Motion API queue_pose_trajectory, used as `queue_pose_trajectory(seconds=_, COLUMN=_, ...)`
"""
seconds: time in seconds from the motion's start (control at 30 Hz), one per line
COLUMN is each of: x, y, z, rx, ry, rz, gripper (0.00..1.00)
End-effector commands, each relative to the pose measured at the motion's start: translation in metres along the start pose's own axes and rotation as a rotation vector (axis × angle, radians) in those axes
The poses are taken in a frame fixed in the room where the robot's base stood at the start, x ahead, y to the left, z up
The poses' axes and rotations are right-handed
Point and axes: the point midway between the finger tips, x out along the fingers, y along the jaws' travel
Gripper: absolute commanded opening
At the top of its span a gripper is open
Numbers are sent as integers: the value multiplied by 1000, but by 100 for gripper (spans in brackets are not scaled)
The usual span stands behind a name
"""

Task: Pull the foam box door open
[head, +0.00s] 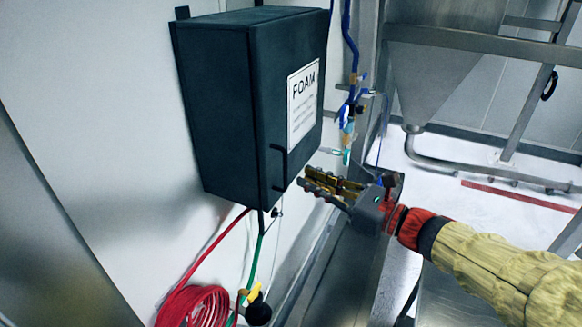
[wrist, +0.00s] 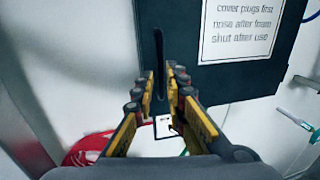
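The foam box (head: 215,105) is a dark box on the white wall, left of centre in the head view. Its door (head: 300,60) carries a white FOAM label and looks closed. A dark vertical bar handle (head: 279,168) sits on the door's lower left. My gripper (head: 308,183) is open and empty, just right of the handle, with its fingers pointing at it. In the wrist view the yellow fingers of my gripper (wrist: 163,88) stand apart, and the handle (wrist: 158,62) shows between and beyond the tips. Contact with the handle cannot be made out.
A coiled red hose (head: 195,305) and a yellow-handled valve (head: 254,297) hang below the box. Blue pipes with fittings (head: 350,100) run up the wall right of the box. A steel hopper (head: 440,80) and frame stand at the back right.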

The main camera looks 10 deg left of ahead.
Motion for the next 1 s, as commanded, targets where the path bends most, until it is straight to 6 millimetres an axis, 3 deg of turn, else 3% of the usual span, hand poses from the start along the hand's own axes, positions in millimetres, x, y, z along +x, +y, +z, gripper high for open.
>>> queue_pose_trajectory(seconds=0.5, x=68, y=1, z=0, rx=-1, ry=3, rz=3, gripper=13)
queue_pose_trajectory(seconds=0.9, x=75, y=1, z=-1, rx=-3, ry=4, rz=1, gripper=13)
queue_pose_trajectory(seconds=1.0, x=75, y=1, z=-1, rx=-3, ry=4, rz=1, gripper=8)
